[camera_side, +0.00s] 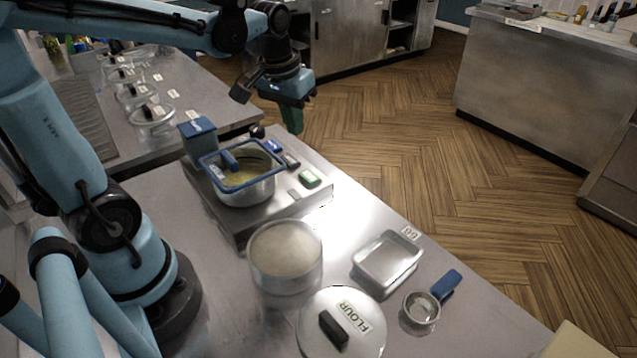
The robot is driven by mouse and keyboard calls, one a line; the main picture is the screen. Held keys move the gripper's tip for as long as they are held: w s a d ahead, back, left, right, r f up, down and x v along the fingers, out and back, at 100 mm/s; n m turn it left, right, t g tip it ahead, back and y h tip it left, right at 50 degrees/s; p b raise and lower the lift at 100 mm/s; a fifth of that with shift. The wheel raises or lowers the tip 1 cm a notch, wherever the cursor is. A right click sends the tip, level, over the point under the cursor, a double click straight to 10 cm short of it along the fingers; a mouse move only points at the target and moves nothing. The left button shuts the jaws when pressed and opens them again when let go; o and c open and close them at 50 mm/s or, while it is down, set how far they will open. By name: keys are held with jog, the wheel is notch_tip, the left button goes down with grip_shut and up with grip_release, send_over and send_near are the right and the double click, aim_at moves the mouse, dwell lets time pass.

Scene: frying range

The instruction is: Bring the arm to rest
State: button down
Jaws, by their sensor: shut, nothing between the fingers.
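My gripper (292,120) is at the end of the blue arm, above and behind the far end of the frying range. It points down, its green fingertips are together and nothing shows between them. It hangs clear of the things on the counter, with the wooden floor behind it in the picture.
Several lidded jars (152,117) stand at the back left.

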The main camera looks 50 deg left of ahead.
jog(key=s+d+m+t, duration=0.4)
jog(key=s+d, duration=0.1)
jog(key=d, duration=0.3)
jog(key=shift+s+d+f+t+h, duration=0.25)
jog(key=shift+t+h, duration=0.05)
jog(key=shift+t, duration=0.1)
